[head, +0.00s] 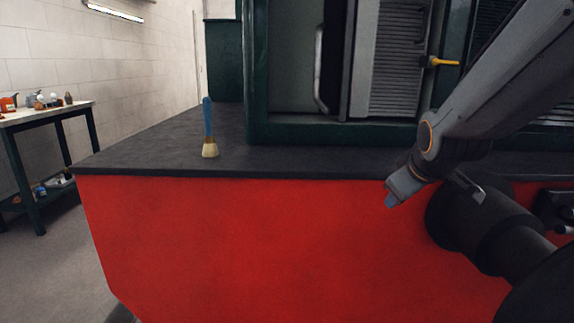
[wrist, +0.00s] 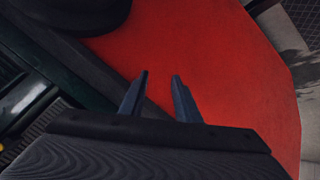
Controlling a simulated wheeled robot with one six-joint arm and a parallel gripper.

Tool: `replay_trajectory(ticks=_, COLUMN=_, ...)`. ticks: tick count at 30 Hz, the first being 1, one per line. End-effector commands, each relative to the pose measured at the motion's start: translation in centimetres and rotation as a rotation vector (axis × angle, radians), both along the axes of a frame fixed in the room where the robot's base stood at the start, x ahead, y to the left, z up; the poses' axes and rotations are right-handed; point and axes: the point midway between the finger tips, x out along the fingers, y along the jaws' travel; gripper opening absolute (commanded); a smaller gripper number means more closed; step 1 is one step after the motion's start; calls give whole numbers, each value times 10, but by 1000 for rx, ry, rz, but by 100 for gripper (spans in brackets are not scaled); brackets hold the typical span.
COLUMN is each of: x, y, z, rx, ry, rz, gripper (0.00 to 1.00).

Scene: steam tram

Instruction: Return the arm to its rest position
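My arm reaches in from the upper right of the head view, angled down and left. My gripper (head: 396,194) hangs at its end, in front of the tram's red front panel (head: 250,240) and left of the black round buffer (head: 478,218). In the wrist view the two fingers of my gripper (wrist: 160,76) stand apart with nothing between them. The red panel (wrist: 215,55) fills much of the background beyond them.
A paintbrush (head: 209,132) with a blue handle stands upright, bristles down, on the dark deck (head: 170,145). The dark green cab frame (head: 256,80) rises behind. A workbench (head: 45,115) holding small items stands far left. Floor shows between bench and tram.

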Motion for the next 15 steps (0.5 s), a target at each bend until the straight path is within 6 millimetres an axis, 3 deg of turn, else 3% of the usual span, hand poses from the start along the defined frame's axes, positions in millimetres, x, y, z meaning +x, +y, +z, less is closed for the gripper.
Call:
replay_trajectory(ticks=1, x=-21, y=19, z=-14, rx=73, ry=73, rz=-35, gripper=30)
replay_trajectory(ticks=6, x=-95, y=61, z=-55, rx=195, ry=328, rz=-129, gripper=30)
replay_trajectory(ticks=15, x=-190, y=107, z=-85, rx=271, ry=622, rz=-236, gripper=30)
